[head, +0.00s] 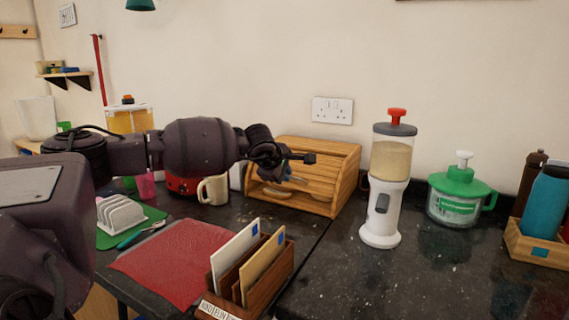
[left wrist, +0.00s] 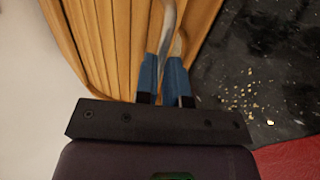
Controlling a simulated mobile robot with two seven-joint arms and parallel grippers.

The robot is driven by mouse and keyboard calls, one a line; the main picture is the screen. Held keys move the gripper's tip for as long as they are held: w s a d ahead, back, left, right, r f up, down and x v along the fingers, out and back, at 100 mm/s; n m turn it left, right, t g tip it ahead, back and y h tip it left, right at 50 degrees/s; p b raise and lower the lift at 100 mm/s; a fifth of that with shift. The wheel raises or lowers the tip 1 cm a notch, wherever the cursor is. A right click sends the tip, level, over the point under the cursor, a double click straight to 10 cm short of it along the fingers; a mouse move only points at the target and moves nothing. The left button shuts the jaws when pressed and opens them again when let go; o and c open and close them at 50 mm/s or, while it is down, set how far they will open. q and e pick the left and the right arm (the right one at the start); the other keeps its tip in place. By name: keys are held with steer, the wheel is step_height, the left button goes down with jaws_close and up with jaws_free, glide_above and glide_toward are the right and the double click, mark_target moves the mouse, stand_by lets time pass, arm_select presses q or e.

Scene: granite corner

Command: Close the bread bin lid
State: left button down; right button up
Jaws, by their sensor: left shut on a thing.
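The wooden bread bin (head: 346,178) stands against the back wall in the head view. Its slatted lid (head: 318,150) is at the top, and the front is open, with pale bread-like items (head: 278,192) visible inside. My left gripper (head: 298,170) reaches in from the left at the bin's front. In the left wrist view its blue fingers (left wrist: 165,65) are close together at a pale grey curved strip (left wrist: 168,22), beside the wooden slats (left wrist: 100,45). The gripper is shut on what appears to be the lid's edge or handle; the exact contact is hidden. My right gripper is out of view.
A cream mug (head: 213,190) and red appliance (head: 183,186) stand left of the bin. A white dispenser (head: 380,215) stands to its right. A wooden letter holder (head: 278,272) and red mat (head: 165,262) lie in front. Dark counter (head: 350,275) is clear at front right.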

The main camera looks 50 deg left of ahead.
arm_select(q)
steer(key=f, duration=0.1)
steer(key=s+f, duration=0.1)
steer(key=f, duration=0.2)
steer(key=shift+s+d, duration=0.25)
steer(key=shift+s, duration=0.15)
steer(key=c, duration=1.8)
jaws_free()
steer(key=shift+s+r, duration=0.1)
steer(key=shift+r, duration=0.05)
steer(key=o, duration=0.6)
steer(key=shift+w, duration=0.2)
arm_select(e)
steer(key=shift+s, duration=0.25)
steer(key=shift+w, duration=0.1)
